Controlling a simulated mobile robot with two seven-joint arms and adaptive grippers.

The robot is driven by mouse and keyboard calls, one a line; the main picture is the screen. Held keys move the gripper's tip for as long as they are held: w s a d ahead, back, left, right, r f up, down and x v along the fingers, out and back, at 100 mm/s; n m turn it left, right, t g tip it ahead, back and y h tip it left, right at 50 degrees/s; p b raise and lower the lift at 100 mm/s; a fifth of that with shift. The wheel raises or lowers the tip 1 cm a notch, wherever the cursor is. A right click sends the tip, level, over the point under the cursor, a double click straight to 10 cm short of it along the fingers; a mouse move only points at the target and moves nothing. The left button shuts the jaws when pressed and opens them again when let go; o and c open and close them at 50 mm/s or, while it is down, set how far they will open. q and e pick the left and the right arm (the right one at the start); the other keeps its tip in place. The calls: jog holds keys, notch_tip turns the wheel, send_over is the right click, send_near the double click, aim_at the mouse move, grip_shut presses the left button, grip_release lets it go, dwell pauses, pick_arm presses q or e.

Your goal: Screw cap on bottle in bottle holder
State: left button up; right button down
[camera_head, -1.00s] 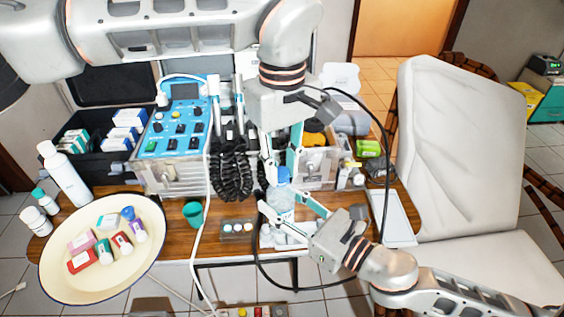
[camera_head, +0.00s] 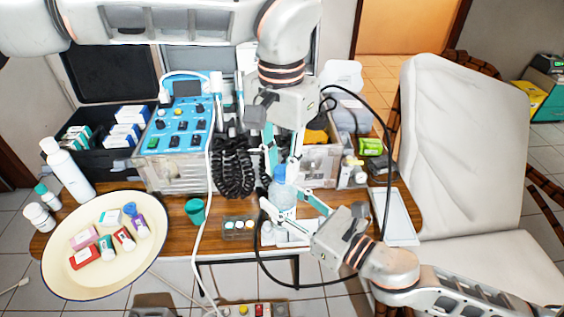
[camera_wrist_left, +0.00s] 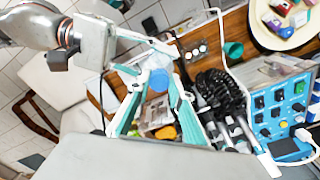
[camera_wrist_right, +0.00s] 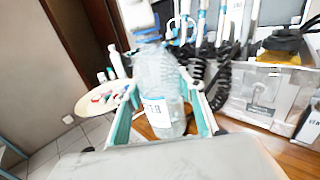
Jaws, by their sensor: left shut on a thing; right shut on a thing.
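A clear plastic bottle (camera_head: 283,195) with a white label stands upright at the table's front, and the right wrist view shows its body (camera_wrist_right: 158,75). A blue cap (camera_head: 279,172) sits on the bottle's top; it also shows in the left wrist view (camera_wrist_left: 160,80). I cannot tell how tightly it is seated. My left gripper (camera_head: 281,168) points down from above and is shut on the cap. My right gripper (camera_head: 280,199) comes in from the lower right and is shut around the bottle's body. The white bottle holder (camera_head: 267,236) is under the bottle, partly hidden by the right gripper.
A cream basin (camera_head: 62,270) with small boxes and bottles is at left. A green cup (camera_head: 195,211) and a grey tray of small pots (camera_head: 239,229) are left of the bottle. A blue control unit (camera_head: 178,135) and black coiled hoses (camera_head: 233,165) stand behind. A black cable loops around the grippers.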

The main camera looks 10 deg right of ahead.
pick_arm(q)
jog(key=o, duration=0.7)
jog(key=shift+c, duration=0.5)
